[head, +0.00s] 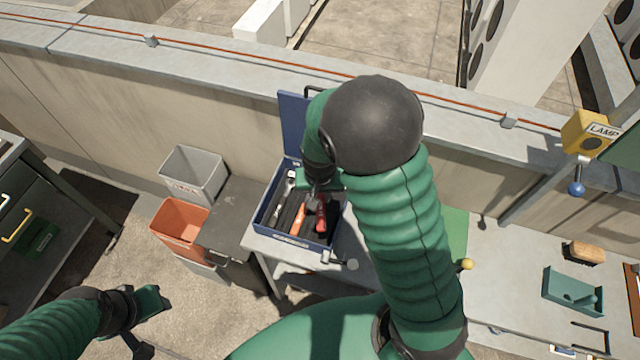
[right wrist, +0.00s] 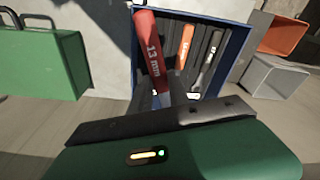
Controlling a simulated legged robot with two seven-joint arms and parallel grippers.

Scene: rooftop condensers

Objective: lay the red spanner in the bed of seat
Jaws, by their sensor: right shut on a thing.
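The red spanner (right wrist: 150,52), marked "13 mm", shows large in the right wrist view. Its red handle points up the picture and its grey lower part runs down to my right gripper (right wrist: 168,105). In the head view the right gripper (head: 319,188) is over the open blue toolbox (head: 258,225), shut on the spanner (head: 321,216). The toolbox has a dark interior. An orange-handled tool (head: 299,218) and a silver spanner (head: 285,196) lie in it. I cannot read any "seat" label. My left gripper (head: 148,315) is low at the left, away from the toolbox; its jaw opening is unclear.
The toolbox's raised lid (head: 292,125) stands at the back. A grey bin (head: 195,175) and an orange bin (head: 180,225) are left of it. A brush (head: 583,252) and a teal tray (head: 572,291) lie on the bench at right. A wall runs behind.

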